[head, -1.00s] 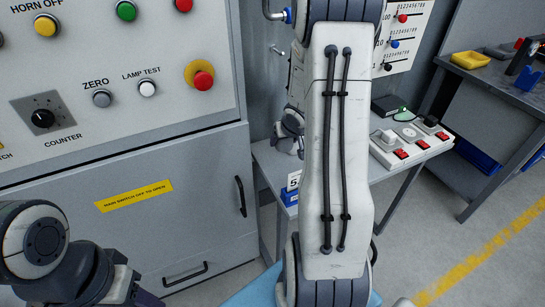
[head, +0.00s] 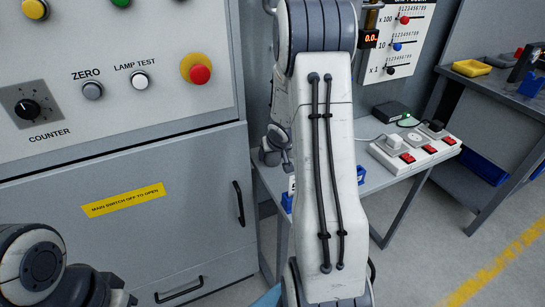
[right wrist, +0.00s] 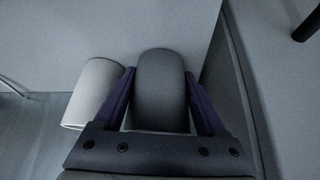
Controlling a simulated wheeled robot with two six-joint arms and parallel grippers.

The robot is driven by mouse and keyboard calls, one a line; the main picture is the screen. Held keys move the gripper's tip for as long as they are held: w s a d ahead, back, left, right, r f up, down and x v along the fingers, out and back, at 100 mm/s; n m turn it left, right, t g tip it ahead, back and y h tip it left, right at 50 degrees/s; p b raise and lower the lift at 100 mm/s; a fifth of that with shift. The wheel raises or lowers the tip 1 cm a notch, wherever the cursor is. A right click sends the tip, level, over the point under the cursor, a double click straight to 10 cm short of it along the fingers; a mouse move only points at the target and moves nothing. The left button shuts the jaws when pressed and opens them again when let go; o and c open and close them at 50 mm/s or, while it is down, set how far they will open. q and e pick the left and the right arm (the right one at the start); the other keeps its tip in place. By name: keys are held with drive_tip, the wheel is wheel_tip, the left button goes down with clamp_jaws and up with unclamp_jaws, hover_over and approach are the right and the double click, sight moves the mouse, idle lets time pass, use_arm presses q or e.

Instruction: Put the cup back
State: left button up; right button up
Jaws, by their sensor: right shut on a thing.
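My right arm crosses the middle of the head view, and part of its wrist (head: 275,145) shows behind the link over the small table. The right wrist view shows my right gripper (right wrist: 160,74) with its purple fingers shut on a dark grey rounded thing (right wrist: 160,88), which looks like the cup. Its far side and base are hidden. A pale cylinder (right wrist: 92,92) lies or stands just left of the fingers; I cannot tell what it is. My left arm shows at the head view's lower left, but its gripper is out of view.
A grey cabinet (head: 150,235) with a button panel (head: 140,120) fills the left. The small grey table (head: 385,185) carries a socket strip (head: 415,150) and a dark box (head: 391,111). An orange digital display (head: 370,39) is behind. A workbench (head: 505,95) stands right.

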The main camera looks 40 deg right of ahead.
drive_tip(key=shift+f, duration=0.25)
drive_tip(key=o, duration=1.4)
drive_tip(key=shift+r, duration=0.1)
